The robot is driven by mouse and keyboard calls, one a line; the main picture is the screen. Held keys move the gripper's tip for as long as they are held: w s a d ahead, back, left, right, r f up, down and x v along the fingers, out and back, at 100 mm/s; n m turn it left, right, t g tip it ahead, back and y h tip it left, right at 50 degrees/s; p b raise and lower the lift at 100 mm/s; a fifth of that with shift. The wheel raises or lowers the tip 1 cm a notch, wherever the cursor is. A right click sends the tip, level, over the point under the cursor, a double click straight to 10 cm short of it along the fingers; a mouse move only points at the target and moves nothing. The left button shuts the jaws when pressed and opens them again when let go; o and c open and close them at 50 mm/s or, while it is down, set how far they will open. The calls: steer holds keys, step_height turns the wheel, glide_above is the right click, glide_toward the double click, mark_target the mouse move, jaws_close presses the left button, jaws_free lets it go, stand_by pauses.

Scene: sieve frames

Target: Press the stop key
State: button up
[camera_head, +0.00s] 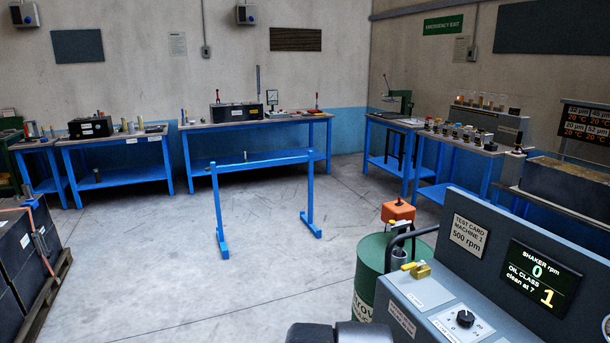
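The test card machine (490,215) stands at the lower right, with a sign reading "TEST CARD MACHINE 1" and "500 rpm". Its dark display (540,277) reads shaker rpm 0, oil class 1 and "clean at 7". On its sloping light panel are a black dial (465,318) and a yellow part (420,271). Small labels on the panel are too small to read surely. I cannot pick out a key marked stop. The panel's lower part is cut off by the frame. My gripper does not show clearly; only dark rounded parts, seemingly of my own arm, show at the bottom edge.
A green drum (372,275) with an orange-red block (398,211) stands left of the machine. A blue frame stand (262,160) stands mid-floor. Blue workbenches (255,125) line the walls. Dark crates (25,255) on a pallet stand at left. The grey floor between is open.

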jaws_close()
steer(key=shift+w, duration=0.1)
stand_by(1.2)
